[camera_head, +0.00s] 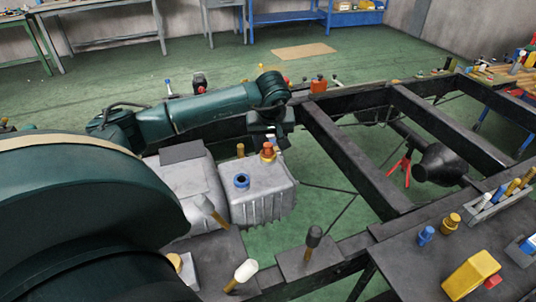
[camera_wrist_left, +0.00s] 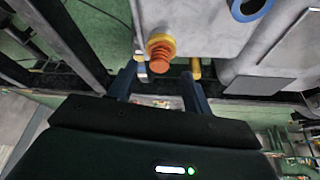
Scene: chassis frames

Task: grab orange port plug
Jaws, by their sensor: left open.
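The orange port plug (camera_head: 268,148) stands upright on top of a grey ribbed tank, on a yellow collar. In the left wrist view, the plug (camera_wrist_left: 160,54) shows between and just ahead of the fingertips. My left gripper (camera_head: 270,134) reaches in from the left, just behind and above the plug in the head view. In the left wrist view its two blue-grey fingers (camera_wrist_left: 160,78) are spread apart with nothing held between them. I cannot tell whether either finger touches the plug. My right gripper does not show.
The grey tank (camera_head: 262,200) also carries a blue ring port (camera_head: 242,181) and a yellow-topped peg (camera_head: 240,150). Black chassis beams (camera_head: 345,160) surround it. Hammers stand in front, one black-headed (camera_head: 314,237), one white-headed (camera_head: 246,270). Another orange piece (camera_head: 319,84) sits on the far beam.

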